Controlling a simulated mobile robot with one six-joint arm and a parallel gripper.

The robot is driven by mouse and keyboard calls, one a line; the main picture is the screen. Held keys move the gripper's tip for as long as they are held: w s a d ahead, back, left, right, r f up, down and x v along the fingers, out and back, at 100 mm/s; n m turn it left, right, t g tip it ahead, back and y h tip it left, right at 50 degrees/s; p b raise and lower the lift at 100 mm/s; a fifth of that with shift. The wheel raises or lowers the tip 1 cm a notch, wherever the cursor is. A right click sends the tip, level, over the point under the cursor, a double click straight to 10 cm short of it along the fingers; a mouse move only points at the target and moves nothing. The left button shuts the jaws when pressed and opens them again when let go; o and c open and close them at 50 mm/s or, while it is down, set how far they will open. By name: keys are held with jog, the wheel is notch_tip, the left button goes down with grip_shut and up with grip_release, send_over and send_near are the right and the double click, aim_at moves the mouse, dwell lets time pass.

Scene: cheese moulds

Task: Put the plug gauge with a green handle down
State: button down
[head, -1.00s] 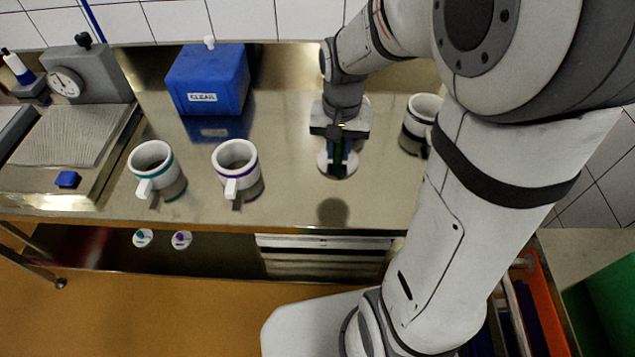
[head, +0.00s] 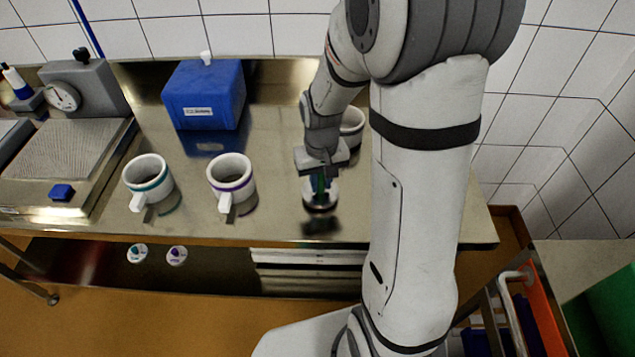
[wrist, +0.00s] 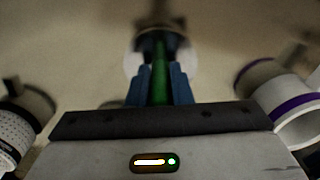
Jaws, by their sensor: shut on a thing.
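The plug gauge has a green handle (head: 319,185) and a pale round disc (head: 321,204) at its lower end. My gripper (head: 320,178) is shut on the green handle and holds the gauge upright, disc down, over the steel bench (head: 275,205). A dark shadow or reflection lies on the bench just below the disc, and the disc looks a little above the surface. In the wrist view the green handle (wrist: 159,72) stands between the two blue fingers, with the pale disc (wrist: 133,64) partly hidden beyond it.
White moulds with a purple band (head: 232,182) and a teal band (head: 149,181) stand to the left. Another white mould (head: 352,126) is partly hidden behind my arm. A blue box (head: 203,96) stands at the back. The bench's front edge is close; bare steel surrounds the gauge.

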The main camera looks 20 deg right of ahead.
jog(key=shift+f, duration=0.35)
jog(key=shift+f, duration=0.15)
jog(key=c, duration=1.3)
grip_release()
